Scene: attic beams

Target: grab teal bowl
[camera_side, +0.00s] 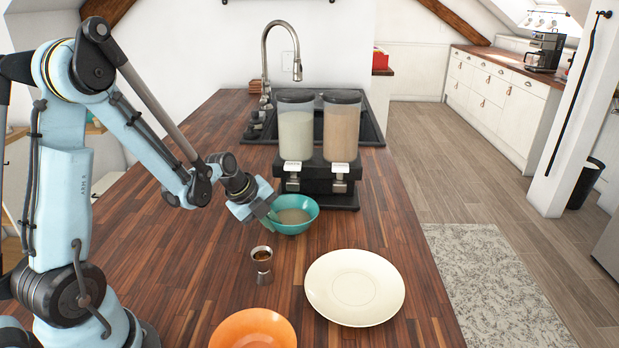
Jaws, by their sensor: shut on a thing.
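The teal bowl (303,228) is in the middle of the side view, in front of the dispenser. It looks upright and holds something pale and beige. My gripper (268,214) comes from the left and is shut on the bowl's left rim. The fingertips are partly hidden at the rim. I cannot tell whether the bowl rests on the counter or is slightly above it.
A dispenser (318,182) with two filled containers stands just behind the bowl. In front are a metal jigger (262,266), a cream plate (355,288) and an orange bowl (252,330). A sink with a tap (266,60) is behind. The wooden counter (200,270) is clear at left.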

